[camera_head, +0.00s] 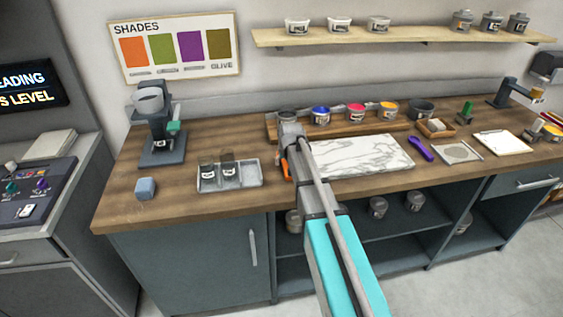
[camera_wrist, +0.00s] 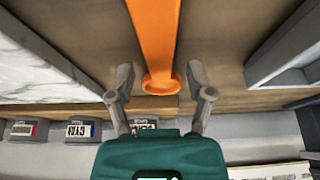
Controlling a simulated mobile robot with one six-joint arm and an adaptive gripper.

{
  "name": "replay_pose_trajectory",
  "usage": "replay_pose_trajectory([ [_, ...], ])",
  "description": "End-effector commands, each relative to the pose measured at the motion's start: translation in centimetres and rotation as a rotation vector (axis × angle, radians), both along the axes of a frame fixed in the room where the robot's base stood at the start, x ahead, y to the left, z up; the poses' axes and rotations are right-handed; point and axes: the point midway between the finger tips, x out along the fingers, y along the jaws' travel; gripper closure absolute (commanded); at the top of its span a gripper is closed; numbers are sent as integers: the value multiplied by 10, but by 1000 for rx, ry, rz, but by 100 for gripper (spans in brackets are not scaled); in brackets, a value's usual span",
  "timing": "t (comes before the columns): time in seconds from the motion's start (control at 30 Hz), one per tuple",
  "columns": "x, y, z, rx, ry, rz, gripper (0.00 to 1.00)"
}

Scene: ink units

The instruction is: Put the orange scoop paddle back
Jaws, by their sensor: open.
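The orange scoop paddle lies on the wooden counter between the grey tray and the marble slab. In the head view only an orange strip of the paddle (camera_head: 285,168) shows beside my arm. In the wrist view the paddle (camera_wrist: 155,40) runs down from the top edge to a ring-shaped end. My gripper (camera_wrist: 160,75) is open, with one finger on each side of the ring end and visible gaps to both. The gripper (camera_head: 288,155) also shows in the head view, above the counter. The paddle's far end is out of the wrist view.
Ink pots, including a blue one (camera_head: 320,115), stand on a wooden rack (camera_head: 340,132) behind. The marble slab (camera_head: 362,155) is right of my arm. The grey tray (camera_head: 243,182) with two small jars is left. A blue-grey block (camera_head: 145,188) sits near the front edge.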

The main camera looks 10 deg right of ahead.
Motion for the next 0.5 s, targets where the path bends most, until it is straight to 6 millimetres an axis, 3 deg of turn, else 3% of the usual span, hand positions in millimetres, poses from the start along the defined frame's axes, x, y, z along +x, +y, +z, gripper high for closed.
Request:
replay_pose_trajectory([
  [0.5,-18,0,47,0,0,0,33],
])
